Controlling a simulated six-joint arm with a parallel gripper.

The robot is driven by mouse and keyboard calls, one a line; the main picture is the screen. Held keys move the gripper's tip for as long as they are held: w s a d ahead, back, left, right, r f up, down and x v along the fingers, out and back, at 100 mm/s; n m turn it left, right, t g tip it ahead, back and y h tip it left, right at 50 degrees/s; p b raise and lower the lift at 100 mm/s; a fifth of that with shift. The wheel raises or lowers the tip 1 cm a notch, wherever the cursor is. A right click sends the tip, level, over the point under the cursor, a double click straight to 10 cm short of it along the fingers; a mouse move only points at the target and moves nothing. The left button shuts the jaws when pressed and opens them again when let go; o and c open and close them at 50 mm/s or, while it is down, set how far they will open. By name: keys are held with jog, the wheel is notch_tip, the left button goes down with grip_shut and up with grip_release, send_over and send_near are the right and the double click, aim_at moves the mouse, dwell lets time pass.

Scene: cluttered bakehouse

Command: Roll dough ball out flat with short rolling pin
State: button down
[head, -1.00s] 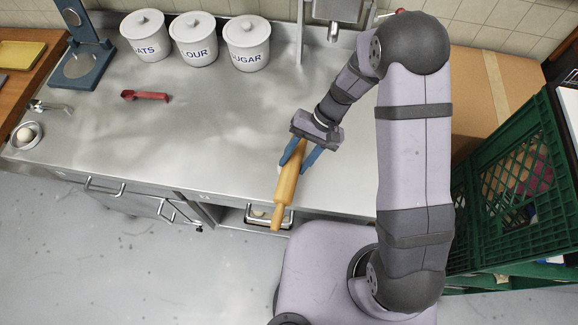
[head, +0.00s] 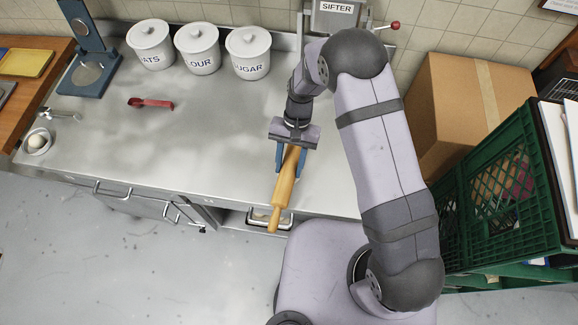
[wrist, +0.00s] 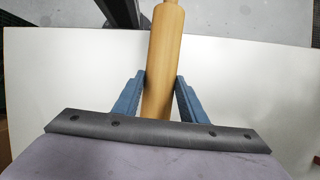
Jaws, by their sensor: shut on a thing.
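The short rolling pin (head: 283,188) is pale wood. My gripper (head: 289,170) is shut on it near the counter's front edge, with a blue finger on each side. The pin's near handle points past that edge in the head view. In the wrist view the pin (wrist: 163,60) runs lengthwise between my fingers (wrist: 160,92). I cannot tell whether the pin touches the counter. No dough ball can be made out for certain; one could be hidden by the pin and gripper. A pale round thing (head: 36,142) sits in a small bowl at the far left.
The steel counter (head: 200,140) is mostly clear left of my gripper. Several white canisters (head: 248,55) stand at the back. A sifter (head: 336,15) is behind my arm. A cardboard box (head: 470,110) and green crate (head: 500,190) stand at right.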

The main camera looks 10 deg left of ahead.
jog(key=shift+a+f+h, duration=0.1)
jog(key=shift+a+h, duration=0.25)
jog(key=shift+h, duration=0.45)
jog(key=shift+a+f+m+h+b, duration=0.25)
jog(key=shift+a+m+h+b, duration=0.05)
jog(key=shift+h+b, duration=0.35)
jog(key=shift+a+r+h, duration=0.1)
jog(key=shift+r+h, duration=0.05)
jog(key=shift+h, duration=0.3)
jog(key=shift+r, duration=0.1)
